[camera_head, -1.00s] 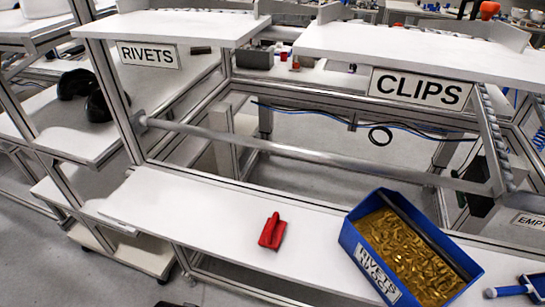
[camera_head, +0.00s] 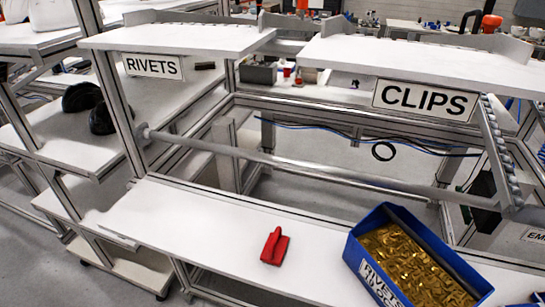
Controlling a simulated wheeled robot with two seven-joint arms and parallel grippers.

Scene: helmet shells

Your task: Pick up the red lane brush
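The red lane brush (camera_head: 275,247) lies on the white lower shelf (camera_head: 190,226), left of the blue bin. It is a small red piece with a raised handle-like part on top. Nothing covers it. Neither of my grippers shows in the head view.
A blue bin (camera_head: 361,268) labelled rivets, full of brass-coloured pieces, stands right of the brush. A metal rail (camera_head: 300,172) crosses above and behind the shelf. Upper shelves carry a RIVETS sign (camera_head: 153,67) and a CLIPS sign (camera_head: 424,100). Black helmet shells (camera_head: 82,98) sit at left. The shelf around the brush is clear.

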